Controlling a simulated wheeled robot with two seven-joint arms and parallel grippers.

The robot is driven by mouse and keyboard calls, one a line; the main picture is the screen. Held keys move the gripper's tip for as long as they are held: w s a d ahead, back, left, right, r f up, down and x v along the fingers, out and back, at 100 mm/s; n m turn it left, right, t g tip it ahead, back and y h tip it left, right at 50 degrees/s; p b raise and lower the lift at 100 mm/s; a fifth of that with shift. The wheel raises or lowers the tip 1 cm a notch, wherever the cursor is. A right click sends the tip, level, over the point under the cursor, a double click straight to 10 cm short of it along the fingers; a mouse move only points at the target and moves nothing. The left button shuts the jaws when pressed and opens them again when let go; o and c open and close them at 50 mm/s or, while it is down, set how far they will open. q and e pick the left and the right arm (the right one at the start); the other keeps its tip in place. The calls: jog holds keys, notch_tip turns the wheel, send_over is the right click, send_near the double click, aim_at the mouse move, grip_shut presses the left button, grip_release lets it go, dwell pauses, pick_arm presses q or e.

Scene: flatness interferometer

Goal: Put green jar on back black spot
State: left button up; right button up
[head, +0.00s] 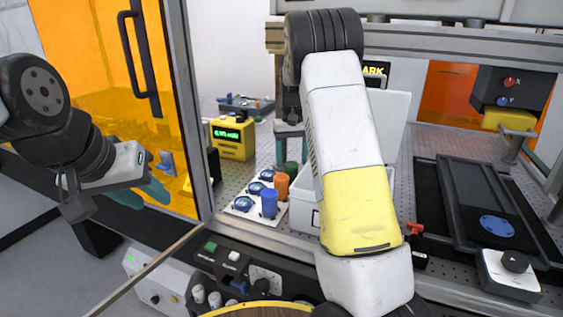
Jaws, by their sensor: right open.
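The green jar (291,168) stands at the back of a short row, behind an orange jar (281,186) and a blue jar (269,203).
A yellow meter (232,140) stands behind the board. A white bin (304,210) is right of the jars, partly hidden by my right arm. An orange door (120,100) stands open at the left. A black stage (470,200) fills the right.

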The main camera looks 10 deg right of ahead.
aim_at(292, 164)
notch_tip(292, 164, up, 10)
jog(key=shift+f, duration=0.25)
